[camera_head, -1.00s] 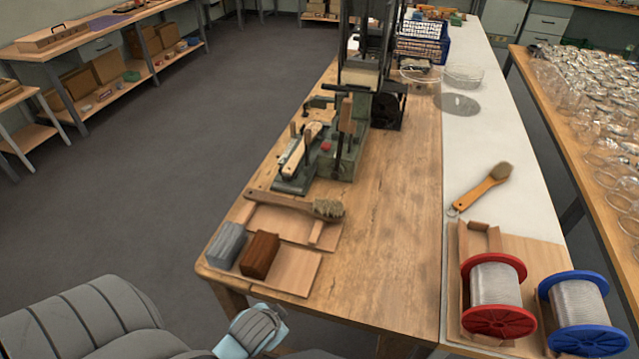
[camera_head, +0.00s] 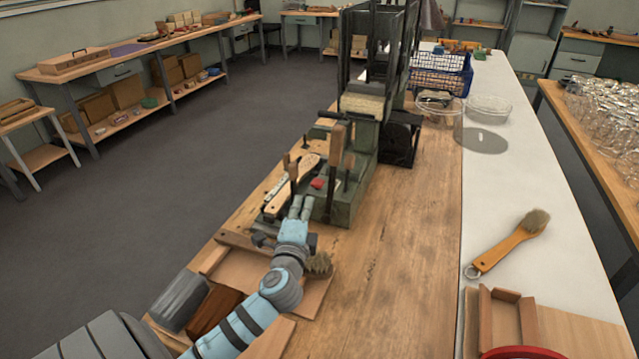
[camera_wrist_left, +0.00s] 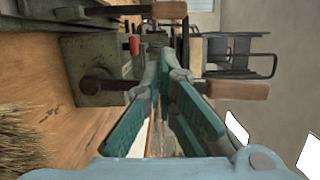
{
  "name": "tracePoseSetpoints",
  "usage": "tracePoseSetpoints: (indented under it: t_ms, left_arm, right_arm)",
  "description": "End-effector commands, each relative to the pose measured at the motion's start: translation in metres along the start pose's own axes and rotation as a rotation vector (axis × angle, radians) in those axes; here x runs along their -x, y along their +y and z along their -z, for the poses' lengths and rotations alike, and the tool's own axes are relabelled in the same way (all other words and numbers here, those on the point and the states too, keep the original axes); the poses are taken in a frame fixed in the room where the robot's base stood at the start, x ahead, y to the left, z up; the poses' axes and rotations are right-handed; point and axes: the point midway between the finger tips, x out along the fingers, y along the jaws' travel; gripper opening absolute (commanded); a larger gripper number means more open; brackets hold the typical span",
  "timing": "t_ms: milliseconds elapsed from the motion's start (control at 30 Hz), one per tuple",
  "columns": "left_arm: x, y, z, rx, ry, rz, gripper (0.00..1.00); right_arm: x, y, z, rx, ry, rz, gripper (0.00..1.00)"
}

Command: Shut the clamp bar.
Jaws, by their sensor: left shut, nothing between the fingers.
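A green machine fixture (camera_head: 345,205) stands on the wooden bench and holds a light wooden brush body (camera_head: 293,183) with a few tufts or holes. Upright levers with wooden handles (camera_head: 337,145) rise from it; I cannot tell for certain which part is the clamp bar. My left gripper (camera_head: 302,207) is shut and empty, low at the near end of the fixture. In the left wrist view its teal fingers (camera_wrist_left: 172,62) point at the fixture (camera_wrist_left: 90,65), with one wooden handle (camera_wrist_left: 238,90) to their right and a red knob (camera_wrist_left: 134,44) to their left.
A brush (camera_head: 318,264), a grey block (camera_head: 180,299) and a brown block (camera_head: 215,308) lie near my left forearm. A black frame machine (camera_head: 400,140) stands behind the fixture. The bench right of the fixture (camera_head: 410,260) is clear. Another brush (camera_head: 510,243) lies on the white strip.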

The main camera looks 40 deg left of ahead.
Motion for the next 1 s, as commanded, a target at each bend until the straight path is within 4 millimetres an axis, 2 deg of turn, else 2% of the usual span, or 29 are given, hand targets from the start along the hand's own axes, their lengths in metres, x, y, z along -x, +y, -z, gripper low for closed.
tracePoseSetpoints:
  t_ms: [267,367,467,800,1000]
  left_arm:
    - [-0.001,-0.002,0.001,0.002,0.001,-0.001,0.0]
    - [-0.007,-0.002,0.001,0.002,0.0,-0.001,0.0]
    - [-0.02,-0.002,0.0,0.002,-0.002,0.0,0.0]
    - [-0.083,-0.001,-0.001,0.003,-0.003,-0.002,0.0]
    - [-0.099,-0.001,-0.001,0.004,-0.001,-0.003,0.0]
  right_arm:
    - [0.003,0.0,-0.011,0.001,-0.019,0.001,0.38]
    - [0.003,0.0,-0.014,0.001,-0.023,0.001,0.38]
    - [0.001,0.0,-0.012,0.001,-0.02,0.001,0.38]
    - [-0.007,-0.001,-0.006,0.0,-0.008,0.001,0.38]
    - [-0.009,-0.001,-0.007,0.0,-0.009,0.001,0.38]
